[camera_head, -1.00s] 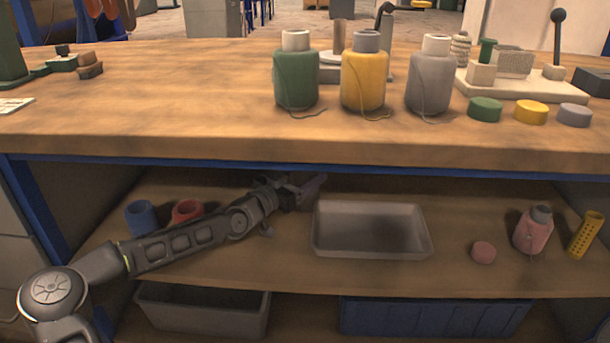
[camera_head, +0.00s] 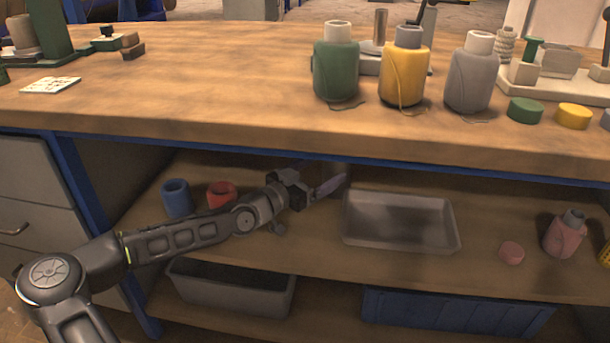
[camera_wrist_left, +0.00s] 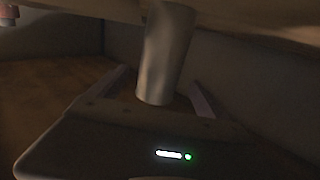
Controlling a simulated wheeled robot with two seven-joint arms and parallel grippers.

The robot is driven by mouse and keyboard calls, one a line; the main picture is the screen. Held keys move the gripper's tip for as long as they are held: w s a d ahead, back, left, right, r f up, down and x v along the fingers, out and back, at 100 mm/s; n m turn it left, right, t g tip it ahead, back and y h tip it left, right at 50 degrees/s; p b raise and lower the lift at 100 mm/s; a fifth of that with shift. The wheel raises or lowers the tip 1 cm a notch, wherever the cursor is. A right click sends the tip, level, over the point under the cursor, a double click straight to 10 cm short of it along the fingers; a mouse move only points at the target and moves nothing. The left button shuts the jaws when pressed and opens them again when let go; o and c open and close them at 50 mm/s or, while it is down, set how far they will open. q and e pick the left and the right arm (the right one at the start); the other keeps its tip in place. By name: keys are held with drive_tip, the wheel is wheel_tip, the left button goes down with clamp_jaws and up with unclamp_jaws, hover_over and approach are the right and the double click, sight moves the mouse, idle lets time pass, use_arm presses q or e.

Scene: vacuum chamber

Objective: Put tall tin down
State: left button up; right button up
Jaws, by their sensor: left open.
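The tall tin (camera_head: 337,171) is a plain grey cylinder at the back of the shelf, partly hidden by the worktop edge and my gripper. In the left wrist view the tin (camera_wrist_left: 166,52) looks upright, between the two fingers, with its top cut off by the frame. My left gripper (camera_head: 322,180) reaches in under the worktop, left of the grey tray. Its fingers (camera_wrist_left: 160,86) are apart, one on each side of the tin. I cannot tell whether they touch it. My right gripper is not in view.
The grey tray (camera_head: 349,236) stands right of my gripper. A blue cup (camera_head: 176,198) and a red cup (camera_head: 221,194) stand to the left. A pink bottle (camera_head: 563,238) and pink lid (camera_head: 512,253) are at the right. The worktop edge (camera_head: 300,149) hangs close above.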

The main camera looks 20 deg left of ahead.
use_arm(q)
drive_tip(key=p+v, duration=0.1)
drive_tip(key=v, duration=0.4)
drive_tip(key=shift+s+a, duration=0.1)
drive_tip(key=shift+s, duration=0.25)
idle(0.5)
